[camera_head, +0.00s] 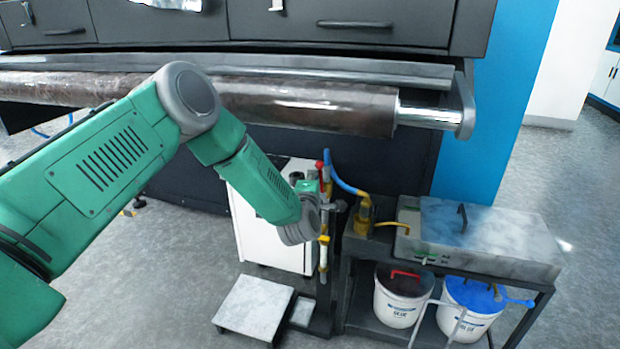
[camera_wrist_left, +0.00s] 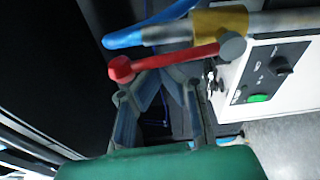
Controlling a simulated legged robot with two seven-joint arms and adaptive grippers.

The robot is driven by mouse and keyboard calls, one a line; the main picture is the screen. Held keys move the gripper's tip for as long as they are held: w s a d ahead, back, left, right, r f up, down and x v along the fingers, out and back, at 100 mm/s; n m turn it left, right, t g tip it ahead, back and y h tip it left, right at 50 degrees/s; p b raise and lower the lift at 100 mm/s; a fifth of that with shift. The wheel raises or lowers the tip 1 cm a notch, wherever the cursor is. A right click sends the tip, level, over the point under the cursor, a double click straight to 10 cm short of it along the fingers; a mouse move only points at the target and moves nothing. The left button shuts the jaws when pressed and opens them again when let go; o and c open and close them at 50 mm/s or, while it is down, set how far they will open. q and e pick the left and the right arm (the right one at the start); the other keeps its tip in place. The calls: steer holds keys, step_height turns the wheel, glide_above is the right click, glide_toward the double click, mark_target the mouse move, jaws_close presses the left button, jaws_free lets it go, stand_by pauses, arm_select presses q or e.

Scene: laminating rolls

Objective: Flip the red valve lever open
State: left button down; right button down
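The red valve lever (camera_wrist_left: 178,57) lies across the upper middle of the left wrist view, its round knob at the left end and its pivot at the right, beside a yellow-banded pipe (camera_wrist_left: 220,21). In the head view only a small red part of the lever (camera_head: 320,165) shows above my left wrist. My left gripper (camera_wrist_left: 158,88) is open, its fingers spread just below the lever in the wrist view. I cannot tell whether they touch it. In the head view the gripper (camera_head: 328,205) is at the valve stand, partly hidden by my arm. My right gripper is not in view.
A blue hose (camera_head: 345,181) runs from the valve to a brass fitting (camera_head: 362,215). A metal-lidded glue unit (camera_head: 485,236) stands on a dark cart to the right, with two buckets (camera_head: 398,300) below. A large roller (camera_head: 300,103) spans above. Open floor lies at right.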

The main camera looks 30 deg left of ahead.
arm_select(q)
steer(key=shift+w+d, duration=0.1)
steer(key=shift+d, duration=0.2)
stand_by(0.4)
